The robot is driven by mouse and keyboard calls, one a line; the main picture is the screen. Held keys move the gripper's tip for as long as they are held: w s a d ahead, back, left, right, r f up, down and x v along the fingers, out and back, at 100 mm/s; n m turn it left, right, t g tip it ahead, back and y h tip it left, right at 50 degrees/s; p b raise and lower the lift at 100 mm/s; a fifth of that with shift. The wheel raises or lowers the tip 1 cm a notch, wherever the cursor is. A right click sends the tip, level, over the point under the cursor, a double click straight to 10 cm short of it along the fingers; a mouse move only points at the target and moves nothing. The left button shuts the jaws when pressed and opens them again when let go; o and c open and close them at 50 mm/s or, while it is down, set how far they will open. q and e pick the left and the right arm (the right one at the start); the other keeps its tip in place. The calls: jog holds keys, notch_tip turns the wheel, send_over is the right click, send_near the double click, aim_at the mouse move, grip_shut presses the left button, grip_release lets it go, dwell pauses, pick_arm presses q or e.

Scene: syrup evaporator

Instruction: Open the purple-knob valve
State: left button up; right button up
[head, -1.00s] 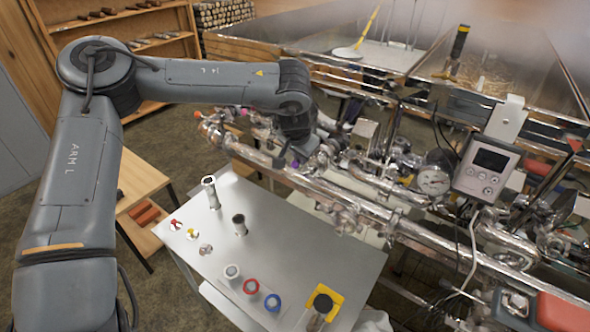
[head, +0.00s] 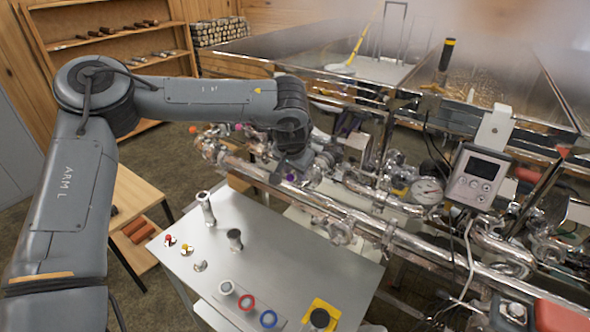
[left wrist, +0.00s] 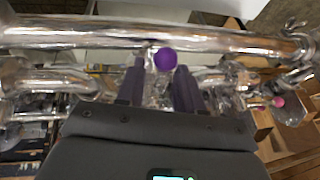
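The purple knob (left wrist: 166,59) shows in the left wrist view, just below the thick shiny pipe. My left gripper (left wrist: 160,66) is open, with its two dark fingers on either side of the knob in that picture. I cannot tell whether a finger touches it. In the head view the purple knob (head: 291,177) is a small spot at the front pipe, right below my left gripper (head: 296,168). The valve body behind the knob is mostly hidden by the gripper and piping. My right gripper is in neither view.
Shiny pipes (head: 345,212) crowd around the gripper. A gauge (head: 427,190) and a grey display box (head: 480,178) stand to the right. A grey table (head: 285,262) with small fittings lies in front, below the pipes. A pink knob (left wrist: 278,101) is right in the wrist view.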

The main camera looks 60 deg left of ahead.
pick_arm(q)
jog(key=shift+r, duration=0.15)
jog(key=shift+d+r, duration=0.1)
jog(key=shift+r, duration=0.15)
jog(key=b+v, duration=0.1)
jog(key=v, duration=0.9)
jog(key=shift+r, duration=0.1)
